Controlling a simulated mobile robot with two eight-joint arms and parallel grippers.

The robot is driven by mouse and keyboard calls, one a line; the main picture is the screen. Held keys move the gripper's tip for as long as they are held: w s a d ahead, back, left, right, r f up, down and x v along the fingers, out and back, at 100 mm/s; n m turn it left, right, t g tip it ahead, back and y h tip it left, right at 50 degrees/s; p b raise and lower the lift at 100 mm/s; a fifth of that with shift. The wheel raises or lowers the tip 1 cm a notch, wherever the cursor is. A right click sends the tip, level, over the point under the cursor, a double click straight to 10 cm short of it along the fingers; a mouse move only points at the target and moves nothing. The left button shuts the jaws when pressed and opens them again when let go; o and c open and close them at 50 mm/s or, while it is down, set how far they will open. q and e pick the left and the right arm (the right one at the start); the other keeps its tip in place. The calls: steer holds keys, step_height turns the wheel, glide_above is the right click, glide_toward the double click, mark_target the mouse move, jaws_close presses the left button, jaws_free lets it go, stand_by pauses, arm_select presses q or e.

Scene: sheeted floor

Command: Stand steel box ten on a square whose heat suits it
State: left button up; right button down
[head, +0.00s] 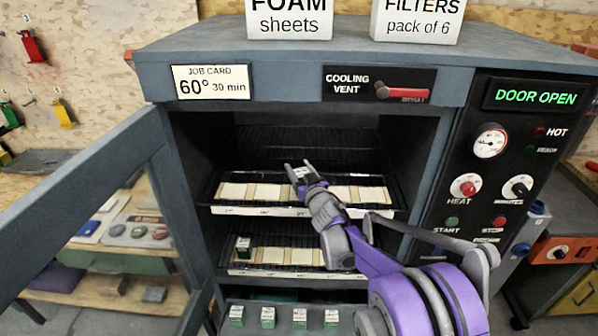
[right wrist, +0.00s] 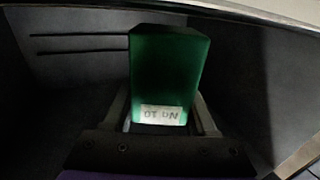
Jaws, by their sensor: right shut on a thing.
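My right gripper (head: 298,170) reaches into the open oven at the middle rack (head: 310,211). In the right wrist view it is shut on a green box (right wrist: 165,75) with a white label reading "No 10", upside down there. In the head view the held box is hard to make out. The middle rack carries a row of pale squares (head: 268,192), partly hidden by my arm. The lower rack (head: 290,272) has more pale squares (head: 271,256), and a dark green box (head: 243,246) stands at its left. The markings along the rack fronts are too small to read.
The oven door (head: 150,150) stands open at the left. A job card (head: 210,82) reads 60°, 30 min. Several green-and-white boxes (head: 268,317) stand below the oven. The dark upper rack (head: 300,140) looks empty. The control panel (head: 500,150) shows "DOOR OPEN".

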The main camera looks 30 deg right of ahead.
steer(key=shift+f, duration=0.35)
steer(key=shift+f, duration=0.15)
steer(key=shift+c, duration=1)
jaws_free()
